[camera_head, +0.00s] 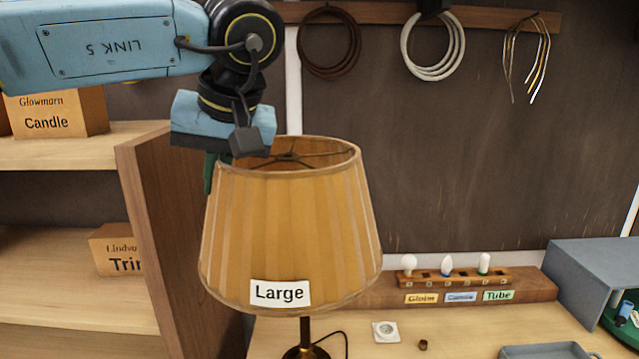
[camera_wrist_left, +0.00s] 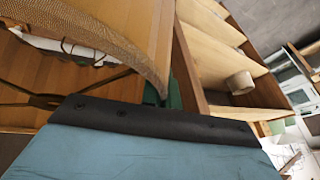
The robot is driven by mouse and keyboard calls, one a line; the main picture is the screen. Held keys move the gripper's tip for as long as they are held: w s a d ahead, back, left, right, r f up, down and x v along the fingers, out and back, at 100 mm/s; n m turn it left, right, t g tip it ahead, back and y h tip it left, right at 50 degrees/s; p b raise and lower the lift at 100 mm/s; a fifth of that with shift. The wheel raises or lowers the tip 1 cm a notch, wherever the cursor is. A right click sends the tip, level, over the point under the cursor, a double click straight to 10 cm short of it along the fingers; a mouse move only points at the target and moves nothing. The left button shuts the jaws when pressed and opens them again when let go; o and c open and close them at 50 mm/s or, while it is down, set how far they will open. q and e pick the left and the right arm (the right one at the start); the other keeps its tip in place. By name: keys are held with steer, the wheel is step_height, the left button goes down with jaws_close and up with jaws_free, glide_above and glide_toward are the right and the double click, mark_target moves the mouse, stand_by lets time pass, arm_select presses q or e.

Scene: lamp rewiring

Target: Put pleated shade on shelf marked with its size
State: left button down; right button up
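The pleated shade (camera_head: 290,225) is tan, with a white label reading "Large" on its front. It stands over a dark lamp stem and base (camera_head: 305,345) and looks slightly tilted; whether it touches the lamp is hidden. My left gripper (camera_head: 212,165) is at the left of its top rim. In the left wrist view, green fingertips (camera_wrist_left: 163,98) show on both sides of the shade's wall (camera_wrist_left: 135,40), close against it, so the gripper appears shut on the rim. My right gripper is not in view. A shelf unit (camera_head: 75,150) stands at the left; no size marking on it is readable.
Boxes reading "Candle" (camera_head: 60,115) and "Trir" (camera_head: 115,250) sit on the shelves. A wooden side panel (camera_head: 160,240) stands close left of the shade. A bulb rack (camera_head: 455,278) and grey case (camera_head: 595,275) are at right. A tape roll (camera_wrist_left: 240,83) lies on a shelf.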

mark_target(211, 227)
arm_select(q)
steer(key=x, duration=0.5)
steer(key=shift+s+d+f, duration=0.15)
steer(key=shift+s+d, duration=0.05)
steer(key=shift+d, duration=0.05)
steer(key=f, duration=0.2)
steer(key=s, duration=0.1)
steer(key=shift+a+f+m, duration=0.3)
steer(key=shift+f, duration=0.1)
steer(key=s+a+f+b, duration=0.1)
steer(key=f+b, duration=0.5)
steer(key=f, duration=0.7)
steer(key=s+a+f+m+b, duration=0.1)
steer(key=f+b, duration=0.5)
steer(key=f, duration=0.7)
steer(key=s+a+f+b, duration=0.3)
steer(key=f+b, duration=0.3)
steer(key=f, duration=0.7)
steer(key=shift+f+m+t+h, duration=0.2)
steer(key=shift+m+t+h, duration=0.1)
steer(key=shift+m+h, duration=0.1)
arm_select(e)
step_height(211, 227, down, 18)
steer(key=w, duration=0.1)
arm_select(q)
steer(key=shift+r, duration=0.1)
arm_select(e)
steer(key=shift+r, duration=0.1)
